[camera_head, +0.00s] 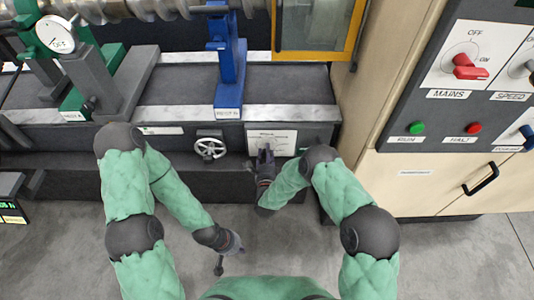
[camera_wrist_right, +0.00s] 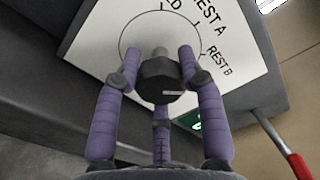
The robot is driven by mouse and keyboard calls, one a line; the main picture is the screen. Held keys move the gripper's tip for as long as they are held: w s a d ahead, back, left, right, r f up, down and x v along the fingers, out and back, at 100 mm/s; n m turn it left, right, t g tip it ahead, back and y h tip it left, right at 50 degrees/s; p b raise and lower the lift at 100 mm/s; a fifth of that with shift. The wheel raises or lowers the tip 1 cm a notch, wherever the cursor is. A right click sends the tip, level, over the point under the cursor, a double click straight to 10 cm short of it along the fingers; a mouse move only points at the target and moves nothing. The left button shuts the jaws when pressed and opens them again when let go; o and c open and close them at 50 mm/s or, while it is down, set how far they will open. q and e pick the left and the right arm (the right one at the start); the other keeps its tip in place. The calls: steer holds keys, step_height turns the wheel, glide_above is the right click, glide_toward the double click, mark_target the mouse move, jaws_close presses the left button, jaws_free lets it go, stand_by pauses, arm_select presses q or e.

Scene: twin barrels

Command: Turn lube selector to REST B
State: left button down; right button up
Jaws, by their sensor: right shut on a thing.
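The lube selector is a dark faceted knob (camera_wrist_right: 163,82) on a white dial plate (camera_wrist_right: 100,35), with a short white line on its face pointing right in the right wrist view. The plate carries the labels REST A and REST B (camera_wrist_right: 219,60), with REST B to the upper right of the knob. My right gripper (camera_wrist_right: 160,65) has its fingers closed around the knob's sides. In the head view my right gripper (camera_head: 265,153) covers part of the dial plate (camera_head: 283,140). My left gripper (camera_head: 219,264) hangs low over the floor, away from the machine; its fingers are too small to judge.
A handwheel (camera_head: 209,148) is left of the dial plate. A blue rest (camera_head: 228,70) stands on the bed above. The control panel with the red MAINS switch (camera_head: 466,68) is at right. A red-handled lever (camera_wrist_right: 297,163) is near the plate. The floor in front is clear.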

steer(key=o, duration=0.9)
steer(key=shift+w+a+r, duration=0.2)
steer(key=shift+a+r, duration=0.1)
steer(key=shift+r, duration=0.1)
steer(key=shift+o, duration=1.3)
steer(key=shift+a+f, duration=0.1)
steer(key=shift+f, duration=0.05)
steer(key=shift+s+f, duration=0.1)
steer(key=shift+s+f, duration=0.1)
steer(key=shift+s, duration=0.4)
steer(key=s, duration=1.1)
